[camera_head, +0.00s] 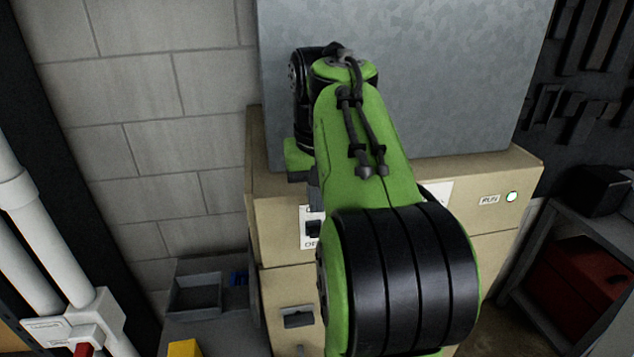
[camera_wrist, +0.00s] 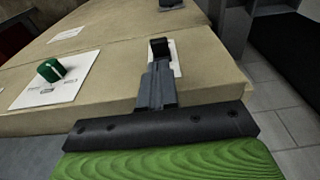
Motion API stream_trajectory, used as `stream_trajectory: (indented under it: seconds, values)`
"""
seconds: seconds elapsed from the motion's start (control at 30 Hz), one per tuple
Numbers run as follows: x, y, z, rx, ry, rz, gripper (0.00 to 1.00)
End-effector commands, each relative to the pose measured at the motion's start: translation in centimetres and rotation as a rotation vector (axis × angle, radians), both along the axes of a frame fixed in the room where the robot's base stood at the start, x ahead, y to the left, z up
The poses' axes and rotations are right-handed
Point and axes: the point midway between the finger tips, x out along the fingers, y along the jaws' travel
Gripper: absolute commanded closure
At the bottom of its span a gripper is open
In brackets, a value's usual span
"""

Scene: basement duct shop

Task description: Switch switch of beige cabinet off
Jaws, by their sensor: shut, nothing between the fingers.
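The beige cabinet (camera_head: 282,240) stands against the wall, partly hidden behind my arm. Its black switch (camera_head: 313,228) sits on a white plate at the front left, with lettering under it partly covered by my arm. The switch also shows in the wrist view (camera_wrist: 159,47), with its plate (camera_wrist: 176,62) beside and behind it. My gripper (camera_wrist: 158,66) is shut and empty, its fingertips right at the near side of the switch. I cannot tell whether they touch it. In the head view, my arm hides most of the gripper. The switch's position is unclear.
A green knob (camera_wrist: 50,69) on a white plate is left of my gripper in the wrist view. A RUN lamp (camera_head: 512,196) glows at the cabinet's right. A dark handle (camera_head: 298,317) is lower down. A grey tray (camera_head: 195,296) and white pipes are left.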

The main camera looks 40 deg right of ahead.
Motion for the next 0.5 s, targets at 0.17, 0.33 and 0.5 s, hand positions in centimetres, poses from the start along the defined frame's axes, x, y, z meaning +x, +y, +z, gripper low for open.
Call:
stream_trajectory:
  seconds: [0.17, 0.33, 0.5]
  values:
    - [0.4, -0.1, -3.5, 0.002, 0.001, 0.003, 1.00]
    - [0.5, -0.3, -4.5, 0.000, 0.000, 0.003, 1.00]
    - [0.5, -0.3, -4.3, 0.000, 0.000, 0.002, 1.00]
